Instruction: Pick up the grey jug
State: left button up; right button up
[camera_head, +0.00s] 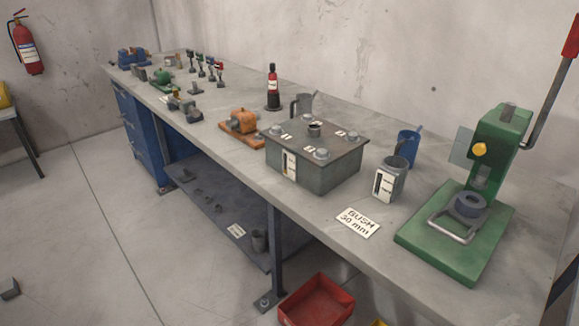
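A grey vessel with a white label on its side (388,182) stands upright on the bench, to the right of the dark grey box with bolts on top. A blue cup (409,148) stands just behind it. A second grey jug-like vessel (303,106) stands behind the dark grey box, its lower part hidden by the box. I cannot tell for sure which of the two is the grey jug. Neither of my grippers shows in the head view.
The dark grey box (311,165) stands mid-bench. A green press (460,230) with a red-tipped lever stands at the right. A card reading "BUSH 30 mm" (358,222) lies in front of the labelled vessel. A red bin (316,302) is on the floor. Bench surface (330,205) around the card is clear.

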aim_at(303, 103)
jog(key=i+j, duration=0.2)
jog(key=i+j+z, duration=0.1)
jog(key=i+j, duration=0.15)
jog(key=j, duration=0.2)
jog(key=i+j+z, duration=0.4)
jog(key=j, duration=0.5)
jog(key=i+j+z, duration=0.15)
jog(key=j+z, duration=0.3)
jog(key=j, duration=0.5)
jog(key=j+z, duration=0.4)
jog(key=j, duration=0.65)
jog(key=j+z, duration=0.45)
jog(key=j, duration=0.6)
jog(key=k+j+z, duration=0.15)
jog(key=j, duration=0.3)
jog(key=k+j+z, duration=0.15)
jog(key=k+j, duration=0.15)
jog(key=j, duration=0.15)
jog(key=k+j+z, duration=0.15)
jog(key=k+j, duration=0.15)
jog(key=j, duration=0.1)
